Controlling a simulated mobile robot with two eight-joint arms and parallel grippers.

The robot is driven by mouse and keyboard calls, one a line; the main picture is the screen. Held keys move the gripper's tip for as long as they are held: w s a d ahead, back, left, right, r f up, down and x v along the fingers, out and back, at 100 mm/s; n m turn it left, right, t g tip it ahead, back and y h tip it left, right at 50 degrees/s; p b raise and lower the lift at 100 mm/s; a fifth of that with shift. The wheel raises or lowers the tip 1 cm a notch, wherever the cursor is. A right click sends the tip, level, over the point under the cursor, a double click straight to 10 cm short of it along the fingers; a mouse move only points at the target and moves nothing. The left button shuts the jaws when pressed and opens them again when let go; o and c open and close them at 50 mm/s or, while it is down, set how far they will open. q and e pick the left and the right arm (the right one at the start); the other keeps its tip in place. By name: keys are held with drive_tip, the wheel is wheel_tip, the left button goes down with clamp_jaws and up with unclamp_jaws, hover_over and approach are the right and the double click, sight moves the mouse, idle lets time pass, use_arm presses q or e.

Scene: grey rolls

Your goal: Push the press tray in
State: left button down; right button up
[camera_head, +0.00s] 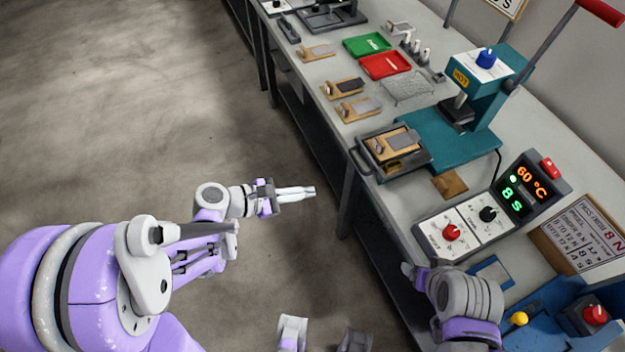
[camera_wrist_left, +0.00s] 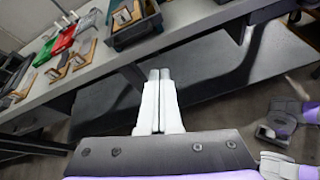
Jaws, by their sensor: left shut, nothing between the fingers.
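The press tray (camera_head: 410,168) is a dark, shallow tray with a bar handle on its bench-edge side. It sits out in front of the teal press (camera_head: 478,98) in the head view, carrying a wooden block with a grey plate. In the left wrist view the tray (camera_wrist_left: 137,34) shows at the top, beyond my fingertips. My left gripper (camera_head: 312,190) is shut and empty. It is over the floor, off the bench's edge, and apart from the tray handle. It also shows in the left wrist view (camera_wrist_left: 159,74). My right arm shows at the lower right, but its fingers cannot be made out.
A control box (camera_head: 470,228) with knobs and a display reading 60 °C and 8 S stands nearer on the bench. Beyond the tray lie small wooden blocks (camera_head: 358,108), a red tray (camera_head: 385,65) and a green tray (camera_head: 367,45). The floor left of the bench is clear.

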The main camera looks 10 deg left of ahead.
sight(406, 151)
use_arm(q)
drive_tip(key=w+d+f+n+t+h, duration=0.1)
drive_tip(key=w+d+f+n, duration=0.1)
drive_tip(key=w+d, duration=0.8)
drive_tip(key=shift+f+n+t+h+p, duration=0.3)
drive_tip(key=shift+n+h+p, duration=0.1)
drive_tip(key=shift+n, duration=0.5)
drive_tip(key=r+b+x, duration=0.1)
drive_tip(key=x, duration=0.4)
drive_tip(key=r+b+x, duration=0.1)
drive_tip(key=x, duration=0.5)
drive_tip(key=r+b+x, duration=0.1)
drive_tip(key=x, duration=0.4)
drive_tip(key=shift+w+d+r, duration=0.2)
drive_tip(key=shift+d, duration=0.3)
drive_tip(key=shift+w+d, duration=0.15)
drive_tip(key=shift+d, duration=0.1)
drive_tip(key=shift+r, duration=0.1)
drive_tip(key=shift+w+d+r, duration=0.1)
